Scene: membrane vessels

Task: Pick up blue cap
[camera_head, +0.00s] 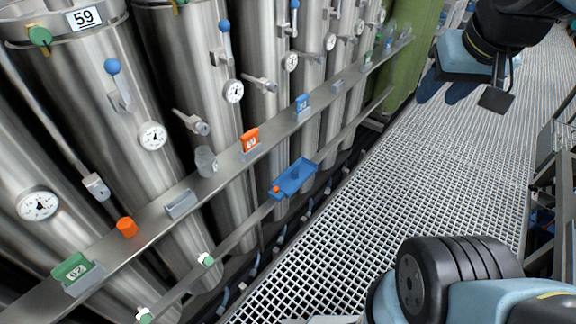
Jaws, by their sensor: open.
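I cannot make out a blue cap for certain. A blue tag-like piece (302,103) stands in a holder on the metal rail, and a smaller blue piece (388,46) stands farther along it. An orange cap (127,227) sits on the near part of the rail. A blue tray (294,179) hangs at the lower rail with a small orange piece (276,189) at its left end. My gripper (466,94) is at the upper right above the grating, open with nothing seen between its fingers, well apart from the rail.
Steel vessels with gauges and blue-knobbed valves (113,67) line the left. The rail (225,165) also bears an orange tag (250,140), a green tag (72,268) and a clear cup (206,161). The grating walkway (400,185) is clear. A green column (412,45) stands behind.

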